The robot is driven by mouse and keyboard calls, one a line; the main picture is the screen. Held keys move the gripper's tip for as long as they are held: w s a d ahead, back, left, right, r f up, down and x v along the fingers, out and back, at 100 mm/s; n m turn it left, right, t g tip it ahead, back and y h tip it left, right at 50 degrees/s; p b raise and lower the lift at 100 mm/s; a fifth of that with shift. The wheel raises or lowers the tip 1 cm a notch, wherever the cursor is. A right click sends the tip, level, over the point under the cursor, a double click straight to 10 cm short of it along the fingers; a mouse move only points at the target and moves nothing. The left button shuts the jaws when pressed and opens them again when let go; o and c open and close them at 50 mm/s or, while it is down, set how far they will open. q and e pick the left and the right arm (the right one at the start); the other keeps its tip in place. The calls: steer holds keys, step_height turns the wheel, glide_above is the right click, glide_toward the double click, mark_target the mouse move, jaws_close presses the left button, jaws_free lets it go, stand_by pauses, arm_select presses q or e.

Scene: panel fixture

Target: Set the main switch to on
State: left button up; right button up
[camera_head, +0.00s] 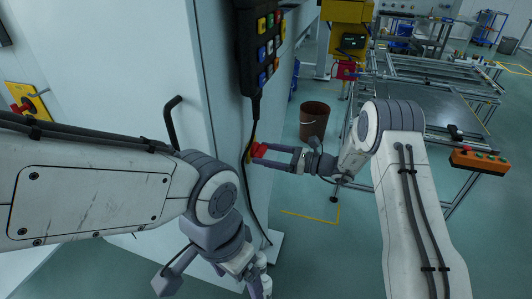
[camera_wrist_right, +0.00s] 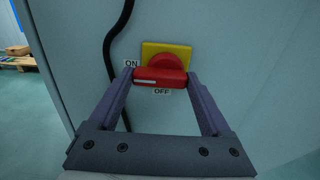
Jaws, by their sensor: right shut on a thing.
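The main switch is a red rotary handle (camera_wrist_right: 160,76) on a yellow plate (camera_wrist_right: 178,50), mounted on a pale cabinet wall. Its bar lies roughly level, with the white mark on its left half, toward the ON label (camera_wrist_right: 131,63). The OFF label (camera_wrist_right: 161,91) sits just below the bar. My right gripper (camera_wrist_right: 160,78) is shut on the handle, one finger at each end. In the head view the red handle (camera_head: 259,150) shows at the right gripper's fingertips. My left gripper (camera_head: 256,284) hangs low in front of the cabinet, empty; its finger opening is unclear.
A black pendant with coloured buttons (camera_head: 262,40) hangs above the switch, its cable running down beside it. A black door handle (camera_head: 172,122) juts out at left. Another red-and-yellow switch (camera_head: 28,103) is at far left. A brown bin (camera_head: 314,121) stands behind.

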stand_by(0.5)
steer(key=o, duration=1.2)
steer(key=shift+c, duration=0.2)
steer(key=shift+d, duration=0.1)
steer(key=b+v, duration=0.1)
steer(key=v, duration=0.9)
steer(key=shift+b, duration=0.35)
steer(key=shift+d, duration=0.1)
steer(key=p+x, duration=0.1)
steer(key=x, duration=0.9)
steer(key=shift+a, duration=0.2)
